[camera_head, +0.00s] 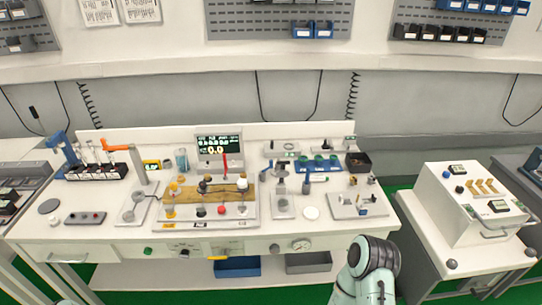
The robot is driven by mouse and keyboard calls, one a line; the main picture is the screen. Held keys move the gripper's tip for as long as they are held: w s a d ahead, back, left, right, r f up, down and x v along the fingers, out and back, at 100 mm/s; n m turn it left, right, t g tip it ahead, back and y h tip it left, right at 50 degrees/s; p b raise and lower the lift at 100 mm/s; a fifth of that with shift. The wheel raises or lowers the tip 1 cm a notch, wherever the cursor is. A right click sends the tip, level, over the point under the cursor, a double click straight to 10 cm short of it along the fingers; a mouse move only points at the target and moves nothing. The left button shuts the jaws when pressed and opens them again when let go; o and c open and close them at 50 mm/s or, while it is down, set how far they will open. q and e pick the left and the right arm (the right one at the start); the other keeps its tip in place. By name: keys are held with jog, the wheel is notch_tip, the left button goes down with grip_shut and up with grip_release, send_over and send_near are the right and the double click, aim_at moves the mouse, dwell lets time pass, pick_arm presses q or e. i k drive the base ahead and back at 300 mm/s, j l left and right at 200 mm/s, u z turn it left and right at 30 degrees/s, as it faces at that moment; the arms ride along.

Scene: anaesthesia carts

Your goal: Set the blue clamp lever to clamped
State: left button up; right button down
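A cluttered white workbench (120,237) carries several small fixtures. A fixture on a grey plate (284,211) right of the middle has an upright blue-grey part (281,171) that may be the clamp lever. A small blue part (362,212) sits on another grey plate (345,209) at the right. I cannot tell which is the blue clamp lever, nor its setting, at this size. Part of my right arm shows at the lower right, in front of the bench, and its gripper is not seen. My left gripper is not seen either.
A display (218,146) stands at the back of the bench above a wooden block (233,191) with knobs. A tube rack (97,172) stands at the left. Blue (237,268) and grey (309,263) bins are below. A white box with switches (470,205) stands right.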

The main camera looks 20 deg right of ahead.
aim_at(263, 174)
jog(key=i+l+u, duration=0.15)
jog(key=l, duration=0.2)
jog(key=i+l+u, duration=0.2)
jog(key=l, duration=0.15)
jog(key=i+l+u, duration=0.15)
jog(key=l, duration=0.25)
jog(key=i+l+u, duration=0.15)
jog(key=l, duration=0.25)
